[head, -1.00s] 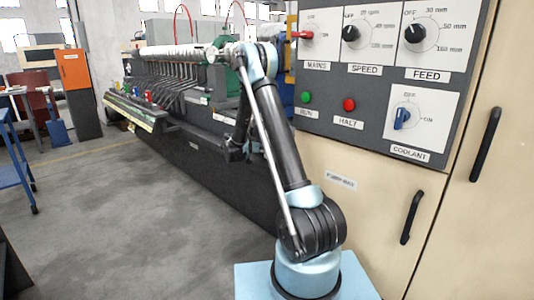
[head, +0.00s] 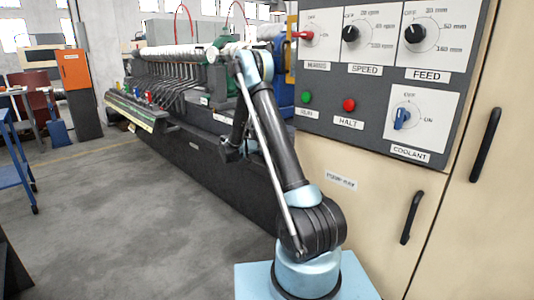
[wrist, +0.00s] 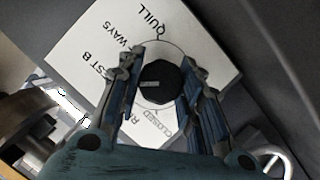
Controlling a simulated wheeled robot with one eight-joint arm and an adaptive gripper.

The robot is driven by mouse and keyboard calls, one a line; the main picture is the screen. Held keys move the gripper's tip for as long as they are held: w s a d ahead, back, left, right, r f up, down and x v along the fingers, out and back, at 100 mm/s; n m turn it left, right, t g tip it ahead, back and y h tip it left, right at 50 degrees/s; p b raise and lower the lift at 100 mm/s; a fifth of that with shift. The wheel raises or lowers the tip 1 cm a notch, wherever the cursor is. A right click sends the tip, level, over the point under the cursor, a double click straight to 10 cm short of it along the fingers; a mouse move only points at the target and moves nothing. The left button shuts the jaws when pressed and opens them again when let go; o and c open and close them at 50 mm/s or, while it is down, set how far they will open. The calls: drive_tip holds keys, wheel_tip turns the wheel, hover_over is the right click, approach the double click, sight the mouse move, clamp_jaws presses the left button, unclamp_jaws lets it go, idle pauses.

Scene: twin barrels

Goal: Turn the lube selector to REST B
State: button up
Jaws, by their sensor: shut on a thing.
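The lube selector is a round black knob (wrist: 162,78) on a tilted white plate (wrist: 85,40) in the wrist view. The lettering reads QUILL, WAYS, part of REST B, part of another word starting RE, and CLOSED. A light mark on the knob's face points to the picture's left, roughly towards the REST B lettering. My gripper (wrist: 163,88) has its two blue-grey fingers on either side of the knob, shut on it. The left finger covers part of the REST B lettering. In the head view the selector and my fingertips cannot be made out.
In the head view a grey control panel (head: 372,88) with MAINS, SPEED, FEED and COOLANT knobs stands right of my arm. A long dark machine (head: 190,165) runs behind it. A cream cabinet (head: 375,200) stands below the panel. The floor at left is open.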

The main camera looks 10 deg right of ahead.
drive_tip(key=shift+w+a, duration=0.1)
drive_tip(key=shift+w, duration=0.05)
drive_tip(key=o, duration=1.1)
drive_tip(key=shift+c, duration=0.2)
drive_tip(key=v, duration=1.2)
drive_tip(key=shift+f, duration=0.2)
